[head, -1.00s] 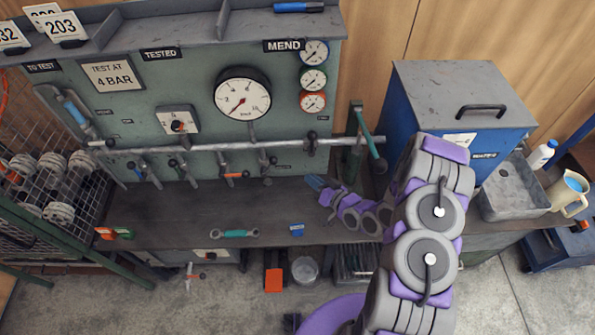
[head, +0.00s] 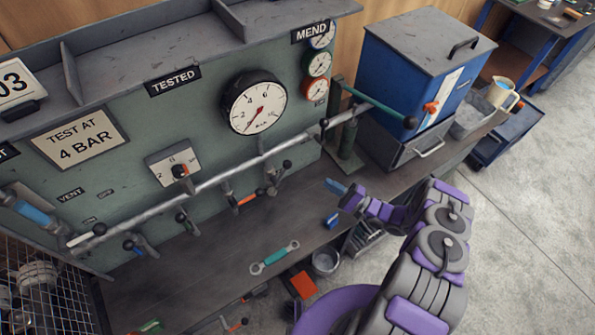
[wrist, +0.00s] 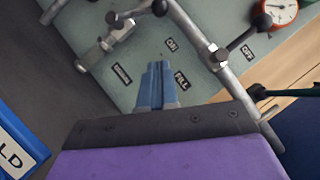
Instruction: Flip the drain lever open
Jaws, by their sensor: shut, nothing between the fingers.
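A grey pipe (head: 200,190) runs along the front of the green test panel (head: 130,110), with several small valve levers on it. One lever has an orange sleeve (head: 246,199); another has a black knob (head: 287,164) near the right end. I cannot tell which lever is the drain; the label beside the pipe's right part is too small to read. My gripper (head: 337,186) is above the bench, right of these levers and apart from them. In the wrist view its blue fingers (wrist: 157,85) are shut and empty, facing the panel labels; black-knobbed levers (wrist: 160,8) and (wrist: 262,20) stand beyond.
A green post (head: 347,140) with a long lever (head: 380,105) stands right of the panel, by a blue cabinet (head: 415,75). A round gauge (head: 255,102) is above the pipe.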

